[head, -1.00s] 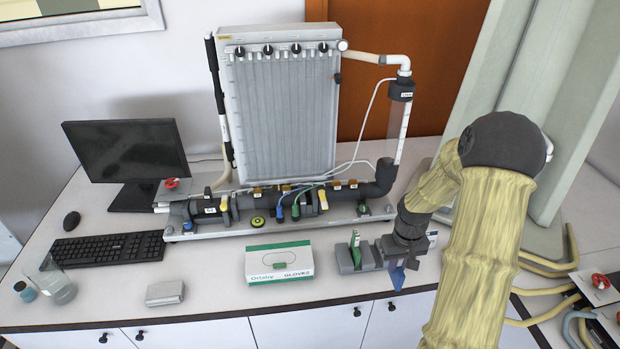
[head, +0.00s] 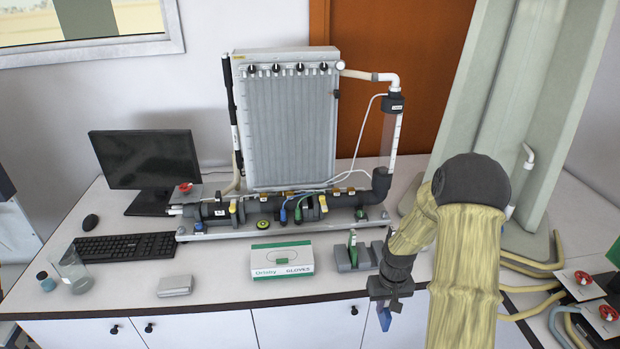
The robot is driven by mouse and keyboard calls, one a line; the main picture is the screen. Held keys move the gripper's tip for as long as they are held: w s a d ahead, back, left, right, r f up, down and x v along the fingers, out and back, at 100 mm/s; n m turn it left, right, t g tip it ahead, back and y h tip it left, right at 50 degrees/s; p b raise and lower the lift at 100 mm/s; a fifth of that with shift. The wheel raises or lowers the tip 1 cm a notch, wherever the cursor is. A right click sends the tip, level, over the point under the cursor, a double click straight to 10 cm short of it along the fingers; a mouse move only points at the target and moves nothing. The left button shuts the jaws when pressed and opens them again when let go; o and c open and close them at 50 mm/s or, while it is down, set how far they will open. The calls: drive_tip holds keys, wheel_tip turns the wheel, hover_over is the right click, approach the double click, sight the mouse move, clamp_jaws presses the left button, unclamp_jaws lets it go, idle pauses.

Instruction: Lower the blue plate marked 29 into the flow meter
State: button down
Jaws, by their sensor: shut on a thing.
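My gripper (head: 388,298) is shut on a blue plate (head: 384,318), which hangs below the jaws in front of the bench's front edge. Its number cannot be read. The flow meter is a dark horizontal pipe (head: 345,203) on a grey base in front of the tall manometer board (head: 290,125). Yellow, blue and green parts stand along the pipe; a slot cannot be made out at this size. My gripper is apart from the flow meter, nearer the camera and to the right of the pipe's middle.
A grey holder (head: 343,262) with a green plate (head: 352,243) stands behind my gripper. A glove box (head: 282,262) is left of it. A small grey box (head: 174,286), keyboard (head: 122,246), monitor (head: 145,158) and beaker (head: 72,270) are farther left. Yellow hoses (head: 530,290) lie at right.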

drive_tip(key=a+f+b, duration=0.2)
drive_tip(key=a+f, duration=0.7)
drive_tip(key=f, duration=0.2)
drive_tip(key=shift+a+f+b, duration=0.2)
drive_tip(key=shift+a+b, duration=0.05)
drive_tip(key=shift+b, duration=0.1)
